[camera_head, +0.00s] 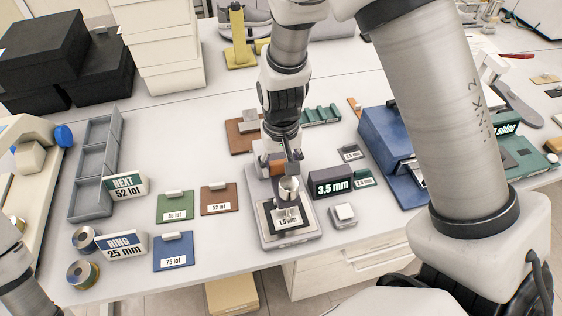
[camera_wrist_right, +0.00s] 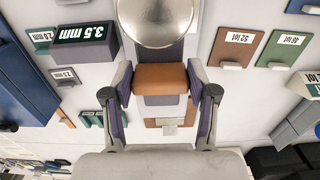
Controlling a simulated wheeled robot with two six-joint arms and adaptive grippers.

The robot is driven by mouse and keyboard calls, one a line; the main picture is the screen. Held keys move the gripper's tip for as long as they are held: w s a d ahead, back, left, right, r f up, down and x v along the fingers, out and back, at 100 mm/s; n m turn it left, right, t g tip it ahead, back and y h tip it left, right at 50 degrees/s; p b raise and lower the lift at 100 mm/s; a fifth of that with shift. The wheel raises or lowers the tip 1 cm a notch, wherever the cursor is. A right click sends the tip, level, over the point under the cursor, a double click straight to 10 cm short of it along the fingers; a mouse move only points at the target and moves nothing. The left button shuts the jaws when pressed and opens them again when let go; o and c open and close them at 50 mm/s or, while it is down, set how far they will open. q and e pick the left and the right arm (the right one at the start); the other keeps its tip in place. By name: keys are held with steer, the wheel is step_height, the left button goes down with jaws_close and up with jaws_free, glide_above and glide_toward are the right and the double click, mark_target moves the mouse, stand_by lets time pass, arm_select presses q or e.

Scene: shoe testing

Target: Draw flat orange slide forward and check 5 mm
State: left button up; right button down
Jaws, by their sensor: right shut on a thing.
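The orange slide (camera_head: 276,161) sits at the back of a grey test stand (camera_head: 262,190). My right gripper (camera_head: 284,164) comes down on it from behind. In the right wrist view the orange slide (camera_wrist_right: 160,79) lies between the two fingers of my right gripper (camera_wrist_right: 160,88), which is shut on it. A silver domed part (camera_head: 289,187) stands just in front of the slide; it also fills the top of the wrist view (camera_wrist_right: 158,18). A dark display (camera_head: 332,184) beside the stand reads 3.5 mm. My left gripper is not in view.
A small pale block (camera_head: 343,213) lies right of the stand. Green, brown and blue labelled cards (camera_head: 174,250) lie to the left, near a grey compartment tray (camera_head: 84,195). A blue device (camera_head: 385,140) stands at the right. Small labelled plates (camera_head: 351,153) lie behind the display.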

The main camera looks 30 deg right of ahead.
mark_target(281, 163)
steer(key=shift+w, duration=0.1)
steer(key=shift+c, duration=1.6)
jaws_free()
steer(key=shift+r, duration=0.1)
step_height(281, 163, up, 12)
